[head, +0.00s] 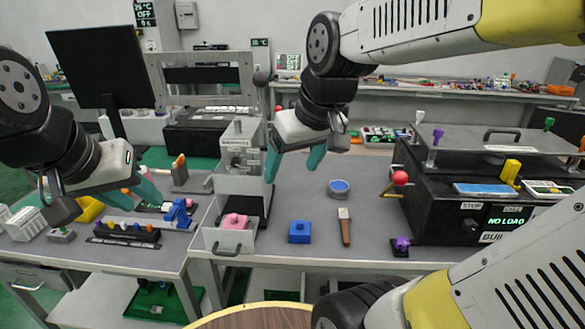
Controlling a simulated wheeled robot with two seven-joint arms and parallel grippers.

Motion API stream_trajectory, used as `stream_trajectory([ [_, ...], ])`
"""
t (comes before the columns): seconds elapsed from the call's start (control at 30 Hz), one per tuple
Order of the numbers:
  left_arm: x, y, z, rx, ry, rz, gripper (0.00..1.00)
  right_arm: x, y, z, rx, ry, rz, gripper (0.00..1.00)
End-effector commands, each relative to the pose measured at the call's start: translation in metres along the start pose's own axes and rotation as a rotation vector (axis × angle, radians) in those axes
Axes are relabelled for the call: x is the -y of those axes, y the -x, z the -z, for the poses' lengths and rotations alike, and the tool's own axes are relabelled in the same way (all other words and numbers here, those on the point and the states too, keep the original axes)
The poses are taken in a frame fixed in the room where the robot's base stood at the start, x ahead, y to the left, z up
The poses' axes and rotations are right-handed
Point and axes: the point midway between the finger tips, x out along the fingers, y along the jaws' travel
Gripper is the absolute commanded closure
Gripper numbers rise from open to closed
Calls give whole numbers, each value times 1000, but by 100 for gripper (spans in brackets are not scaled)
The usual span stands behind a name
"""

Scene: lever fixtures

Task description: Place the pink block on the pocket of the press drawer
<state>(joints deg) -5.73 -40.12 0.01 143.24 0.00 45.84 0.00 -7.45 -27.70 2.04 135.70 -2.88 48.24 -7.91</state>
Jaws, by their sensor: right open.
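The pink block (235,221), with a small knob on top, is in the pulled-out drawer (222,240) of the white press (240,160). I cannot tell whether it is fully seated in the pocket, which is hidden beneath it. My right gripper (293,168) is open and empty, with its teal fingers pointing down above the table, up and to the right of the drawer. My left gripper (136,195) is above the left table, left of the drawer, with its teal fingers apart and nothing seen between them.
A blue block (299,233) and a wooden-handled brush-like tool (345,227) lie right of the drawer. A round blue-topped container (339,188) stands behind them. A black box fixture (440,205) with a red-knobbed lever (399,178) fills the right side. The table's middle is mostly clear.

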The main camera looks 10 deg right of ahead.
Motion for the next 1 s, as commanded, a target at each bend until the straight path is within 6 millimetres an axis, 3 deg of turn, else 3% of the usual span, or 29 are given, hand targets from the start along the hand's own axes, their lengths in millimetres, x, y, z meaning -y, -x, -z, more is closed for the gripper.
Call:
stream_trajectory([
  [0.1,0,0,0,0,0,0,64,-2,14,-24,-76,-136,3,24],
  [0.3,0,0,0,0,0,0,64,-2,19,-40,-125,-234,12,24],
  [1.0,0,0,0,0,0,0,64,-2,20,-40,-126,-236,13,24],
])
